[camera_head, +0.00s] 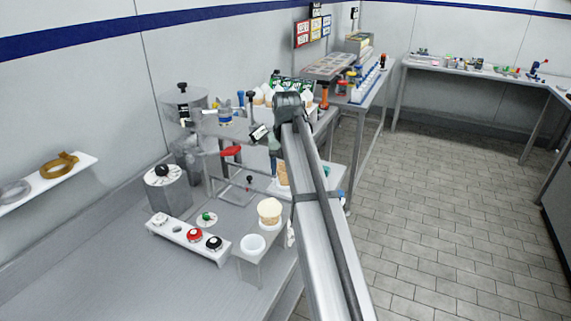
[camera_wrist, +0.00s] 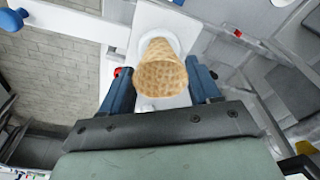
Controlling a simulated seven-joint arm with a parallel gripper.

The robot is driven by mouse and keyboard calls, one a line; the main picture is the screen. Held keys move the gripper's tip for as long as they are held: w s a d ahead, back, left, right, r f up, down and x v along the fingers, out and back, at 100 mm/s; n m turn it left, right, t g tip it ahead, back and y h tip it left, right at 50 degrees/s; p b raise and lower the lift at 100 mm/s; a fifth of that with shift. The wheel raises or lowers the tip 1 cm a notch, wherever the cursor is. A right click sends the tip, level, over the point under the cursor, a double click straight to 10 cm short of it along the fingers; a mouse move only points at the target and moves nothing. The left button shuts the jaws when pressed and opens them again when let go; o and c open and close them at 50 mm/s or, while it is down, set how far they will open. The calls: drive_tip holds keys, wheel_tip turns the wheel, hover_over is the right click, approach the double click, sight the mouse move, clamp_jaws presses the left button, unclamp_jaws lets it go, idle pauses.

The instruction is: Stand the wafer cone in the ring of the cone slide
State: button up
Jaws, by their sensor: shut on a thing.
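The tan wafer cone (camera_wrist: 160,72) is between the two blue fingers of my gripper (camera_wrist: 161,82) in the wrist view. My gripper is shut on it. A white plate with a rounded, ring-like part (camera_wrist: 176,44) lies behind the cone; it may be the cone slide. I cannot tell whether the cone is in the ring or only in front of it. In the head view my arm hides most of this spot. A bit of tan (camera_head: 283,170) shows just left of the arm, probably the held cone.
A red-handled frame (camera_head: 230,151) stands behind. The front left counter (camera_head: 80,270) is clear.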

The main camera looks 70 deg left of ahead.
drive_tip(key=shift+f, duration=0.9)
drive_tip(key=o, duration=0.8)
drive_tip(key=r, duration=0.4)
drive_tip(key=d+r, duration=0.1)
drive_tip(key=r, duration=0.4)
drive_tip(key=d+r, duration=0.1)
drive_tip(key=r, duration=0.3)
drive_tip(key=shift+s+r, duration=0.3)
drive_tip(key=shift+r, duration=0.05)
drive_tip(key=shift+w, duration=0.1)
